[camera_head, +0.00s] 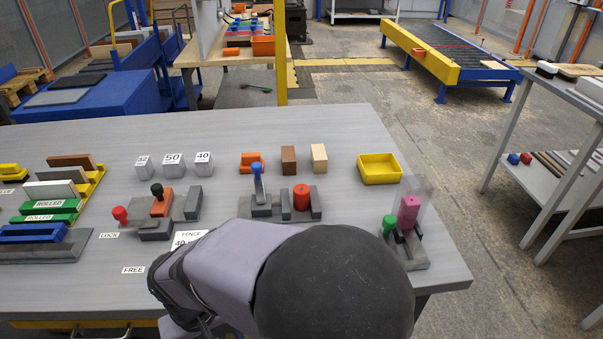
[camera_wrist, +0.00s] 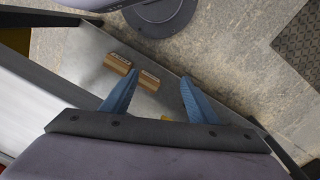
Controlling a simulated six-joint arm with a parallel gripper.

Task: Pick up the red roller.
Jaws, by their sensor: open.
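The red roller (camera_head: 301,197) is a short red-orange cylinder. It stands upright between dark grey blocks in a fixture (camera_head: 262,210) with a blue-knobbed lever, near the middle of the grey table. My gripper (camera_wrist: 157,78) shows in the wrist view as two blue fingers spread apart with nothing between them. The red roller is not in the wrist view. In the head view my arm fills the front of the table, and the gripper's fingertips cannot be made out there.
Left of the roller stands a fixture with a red-knobbed lever (camera_head: 120,215). Behind are an orange part (camera_head: 251,162), brown (camera_head: 288,159) and pale (camera_head: 319,158) blocks and a yellow tray (camera_head: 380,168). A fixture with a pink block (camera_head: 409,210) stands right. Two wooden blocks (camera_wrist: 118,63) show below my fingers.

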